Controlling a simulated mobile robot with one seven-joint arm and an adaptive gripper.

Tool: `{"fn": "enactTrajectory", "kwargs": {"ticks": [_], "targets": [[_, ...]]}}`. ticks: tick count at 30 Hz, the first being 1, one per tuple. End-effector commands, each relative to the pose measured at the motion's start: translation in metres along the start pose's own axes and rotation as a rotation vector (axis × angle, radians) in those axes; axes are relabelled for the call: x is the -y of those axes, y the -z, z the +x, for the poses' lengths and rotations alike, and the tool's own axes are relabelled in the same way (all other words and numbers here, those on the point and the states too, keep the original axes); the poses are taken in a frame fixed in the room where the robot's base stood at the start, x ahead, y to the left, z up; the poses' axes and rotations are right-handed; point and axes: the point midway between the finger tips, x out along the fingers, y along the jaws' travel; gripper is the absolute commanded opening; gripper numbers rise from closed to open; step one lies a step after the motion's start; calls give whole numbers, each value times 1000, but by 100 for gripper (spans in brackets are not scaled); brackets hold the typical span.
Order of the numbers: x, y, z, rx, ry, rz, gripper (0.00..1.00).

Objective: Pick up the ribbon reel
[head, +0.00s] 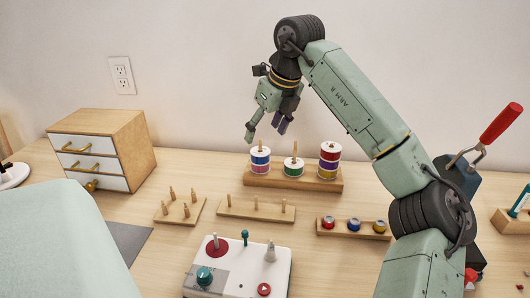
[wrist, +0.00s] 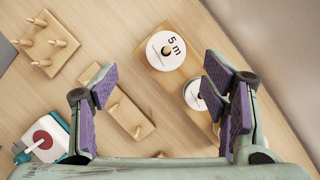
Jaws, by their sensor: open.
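Ribbon reels sit on a wooden peg stand (head: 215,0) is not how they appear; in the head view they stand on a peg rack (head: 280,181) at centre. The left stack (head: 260,160) is white, blue and pink, the middle reel (head: 293,167) is low with a green band, and the right stack (head: 329,160) is tallest. In the wrist view a white top marked "5 m" (wrist: 166,50) shows on a peg. A second white top is partly hidden by the right finger. My gripper (head: 266,130) is open and empty above the left stack; its fingers also show in the wrist view (wrist: 160,80).
A small peg board (head: 180,212) and a peg rail (head: 256,211) stand in front. A bobbin rail (head: 353,229) lies to the right, and a white control box (head: 238,270) is nearer. A drawer cabinet (head: 103,150) stands at left.

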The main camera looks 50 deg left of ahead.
Motion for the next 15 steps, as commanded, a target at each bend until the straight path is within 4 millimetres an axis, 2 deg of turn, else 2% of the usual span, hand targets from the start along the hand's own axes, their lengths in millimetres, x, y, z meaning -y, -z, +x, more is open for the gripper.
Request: {"fn": "enactTrajectory", "kwargs": {"ticks": [3,10,15], "targets": [[0,0,16,-1,-1,1,68],[3,1,35,-1,-2,0,68],[7,2,61,-1,-4,1,68]]}}
